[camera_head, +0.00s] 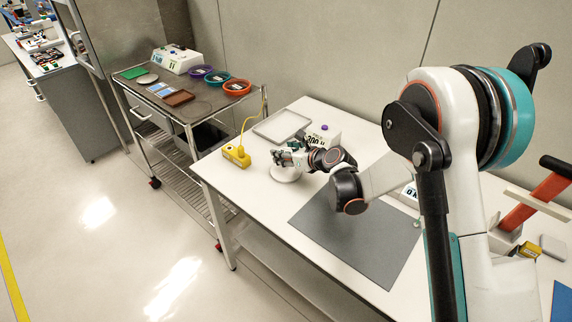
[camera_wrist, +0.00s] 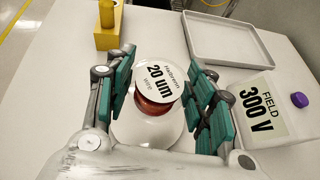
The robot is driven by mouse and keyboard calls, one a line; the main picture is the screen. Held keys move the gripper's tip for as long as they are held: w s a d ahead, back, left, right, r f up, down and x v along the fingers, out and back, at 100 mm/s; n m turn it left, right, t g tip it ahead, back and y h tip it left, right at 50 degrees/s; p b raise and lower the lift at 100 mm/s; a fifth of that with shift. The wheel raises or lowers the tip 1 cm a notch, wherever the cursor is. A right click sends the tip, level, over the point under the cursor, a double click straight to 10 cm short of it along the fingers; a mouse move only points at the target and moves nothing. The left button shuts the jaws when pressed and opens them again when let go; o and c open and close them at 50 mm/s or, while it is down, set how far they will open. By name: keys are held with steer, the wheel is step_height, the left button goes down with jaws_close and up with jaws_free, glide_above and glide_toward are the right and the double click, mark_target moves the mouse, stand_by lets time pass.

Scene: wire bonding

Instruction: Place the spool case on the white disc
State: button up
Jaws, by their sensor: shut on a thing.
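The spool case (camera_wrist: 152,108) has a reddish body and a white round lid reading "20 um wire". My gripper (camera_wrist: 160,92) is shut on it, with teal finger pads on its left and right sides. The white disc (camera_wrist: 142,142) is directly below the case in the wrist view, its rim showing around it. In the head view the white disc (camera_head: 285,176) lies on the white table under my gripper (camera_head: 283,158). The fingers hide most of the case there. I cannot tell whether the case touches the disc.
A yellow block (camera_head: 237,155) with a cable stands left of the disc. A grey tray (camera_head: 281,126) lies behind. A white "300 V" box (camera_wrist: 262,110) with a purple knob stands close at right. A dark grey mat (camera_head: 355,235) covers the table's front middle. A cart (camera_head: 190,104) stands left.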

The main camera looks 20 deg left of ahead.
steer(key=shift+f+b, duration=0.65)
steer(key=shift+f, duration=1.35)
steer(key=shift+f, duration=0.15)
steer(key=o, duration=1.1)
steer(key=shift+c, duration=0.2)
steer(key=shift+r, duration=0.25)
steer(key=p+v, duration=0.3)
steer(key=v, duration=0.9)
steer(key=shift+f, duration=0.1)
